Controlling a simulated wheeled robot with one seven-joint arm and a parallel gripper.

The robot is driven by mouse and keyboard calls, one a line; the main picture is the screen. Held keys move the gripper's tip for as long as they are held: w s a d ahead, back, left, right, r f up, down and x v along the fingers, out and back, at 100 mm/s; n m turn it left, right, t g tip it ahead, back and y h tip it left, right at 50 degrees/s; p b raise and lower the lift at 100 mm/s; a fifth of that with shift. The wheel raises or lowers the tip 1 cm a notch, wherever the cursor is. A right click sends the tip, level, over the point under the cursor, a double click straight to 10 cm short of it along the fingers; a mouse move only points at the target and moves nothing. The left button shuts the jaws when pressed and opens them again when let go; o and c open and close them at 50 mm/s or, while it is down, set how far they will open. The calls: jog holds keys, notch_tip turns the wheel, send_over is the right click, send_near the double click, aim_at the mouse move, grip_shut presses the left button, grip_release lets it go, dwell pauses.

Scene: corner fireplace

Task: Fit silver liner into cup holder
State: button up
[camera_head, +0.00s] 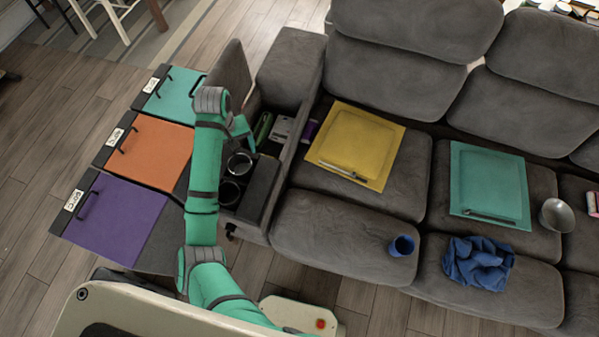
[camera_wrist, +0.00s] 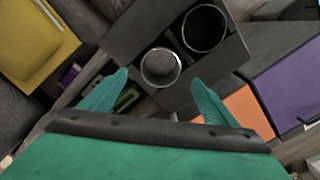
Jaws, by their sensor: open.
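The silver liner (camera_wrist: 160,67) shows as a bright round cup at one cup holder of the dark console (camera_wrist: 130,30); in the head view its rim (camera_head: 240,163) shows too. It looks upright in the opening; I cannot tell if it is fully seated. The other cup holder (camera_wrist: 205,28) is darker inside with a thin shiny rim, and shows in the head view (camera_head: 230,192). My gripper (camera_wrist: 161,78) is open, its fingertips apart on either side of the liner in the wrist view, with no visible grip on it. In the head view my gripper (camera_head: 243,133) is above the console, partly hidden by my arm.
The console's raised lid (camera_head: 232,78) stands behind an open bin with small items (camera_head: 283,128). Purple (camera_head: 115,218), orange (camera_head: 152,152) and teal (camera_head: 172,97) panels lie left. The sofa at right holds a yellow tray (camera_head: 360,145), blue cup (camera_head: 402,245) and blue cloth (camera_head: 478,264).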

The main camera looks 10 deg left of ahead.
jog(key=w+d+f+t+h, duration=0.1)
jog(key=w+d+t, duration=0.15)
jog(key=d, duration=0.65)
jog(key=w+d+f+m+t+h, duration=0.15)
jog(key=w+d, duration=0.25)
jog(key=d, duration=0.6)
jog(key=w+d+f+t+h, duration=0.1)
jog(key=w+d+t, duration=0.25)
jog(key=d, duration=0.55)
jog(key=s+d+t, duration=0.2)
jog(key=s+d, duration=0.1)
jog(key=d, duration=0.5)
jog(key=s+d+r+t+y, duration=0.1)
jog(key=s+d+t+y, duration=0.2)
jog(key=s, duration=1.6)
jog(key=s+a+r+m+t, duration=0.1)
jog(key=s+a+r+m, duration=0.1)
jog(key=s+r, duration=0.4)
jog(key=s+a+r+m+t, duration=0.2)
jog(key=s+a+r, duration=0.3)
jog(key=s, duration=0.5)
notch_tip(320, 180, up, 2)
jog(key=shift+s+a+r+m, duration=0.2)
jog(key=shift+s+m, duration=0.15)
jog(key=shift+m, duration=0.5)
jog(key=shift+y, duration=0.25)
